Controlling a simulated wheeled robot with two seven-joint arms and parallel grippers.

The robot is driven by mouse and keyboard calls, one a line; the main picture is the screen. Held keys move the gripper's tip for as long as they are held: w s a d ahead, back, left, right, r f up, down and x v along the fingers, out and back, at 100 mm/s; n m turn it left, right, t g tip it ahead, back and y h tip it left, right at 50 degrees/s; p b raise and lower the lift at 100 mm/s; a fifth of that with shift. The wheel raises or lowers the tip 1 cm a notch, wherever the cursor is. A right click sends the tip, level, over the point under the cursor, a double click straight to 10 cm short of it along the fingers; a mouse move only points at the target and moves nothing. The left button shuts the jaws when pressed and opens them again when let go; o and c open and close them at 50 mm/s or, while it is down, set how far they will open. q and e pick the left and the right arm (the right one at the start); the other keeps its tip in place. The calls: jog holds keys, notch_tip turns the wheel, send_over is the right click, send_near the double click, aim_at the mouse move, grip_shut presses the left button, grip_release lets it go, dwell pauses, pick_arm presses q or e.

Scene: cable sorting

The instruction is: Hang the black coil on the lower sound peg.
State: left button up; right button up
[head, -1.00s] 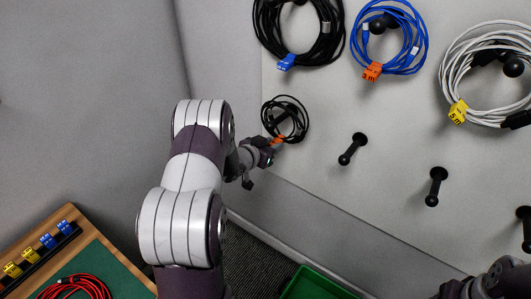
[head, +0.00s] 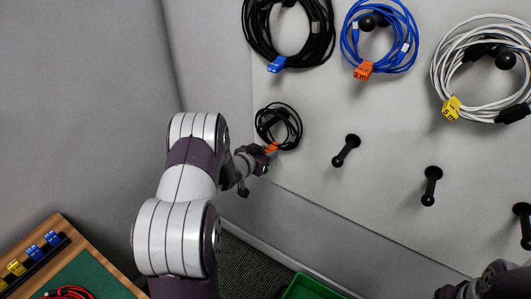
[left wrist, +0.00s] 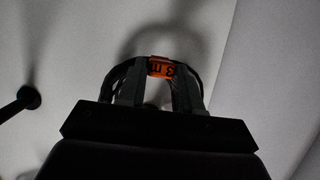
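The small black coil (head: 291,127) with an orange tag (head: 271,147) is in front of the lower left part of the board in the head view. My left gripper (head: 264,156) is at the coil's lower edge, by the tag. In the left wrist view the orange tag (left wrist: 161,68) sits between the fingertips, with black cable curving out on both sides; the gripper looks shut on it. A dark piece shows inside the loop; I cannot tell if it is plug or peg. Lower pegs are a bare left one (head: 346,150) and another (head: 431,186). My right gripper's fingers are not visible.
Upper pegs carry a large black coil (head: 326,42), a blue coil (head: 349,42) and a white coil (head: 440,72). Another lower peg (head: 525,226) is at the right edge. A green bin (head: 305,289) and a table with a red coil (head: 68,292) lie below.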

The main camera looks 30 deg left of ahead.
pick_arm(q)
jog(key=o, duration=0.4)
jog(key=shift+f, duration=0.1)
jog(key=shift+c, duration=0.2)
jog(key=d+v, duration=0.1)
jog(key=v, duration=1.2)
jog(key=s+a+f+n+g+y+p, duration=0.25)
jog(key=s+f+g, duration=0.25)
jog(key=s+g, duration=0.25)
jog(key=s+d+r+g+p, duration=0.1)
jog(key=s+d+r, duration=0.2)
jog(key=d, duration=0.3)
jog(key=s+d+r+m+g+h+p, duration=0.1)
jog(key=s+d+r+g, duration=0.1)
jog(key=d, duration=0.4)
jog(key=s+d+r+g+p, duration=0.1)
jog(key=s+d+r, duration=0.3)
jog(key=d+r, duration=0.2)
jog(key=shift+d+r+m+p, duration=0.35)
jog(key=shift+d+r, duration=0.05)
jog(key=shift+d, duration=0.2)
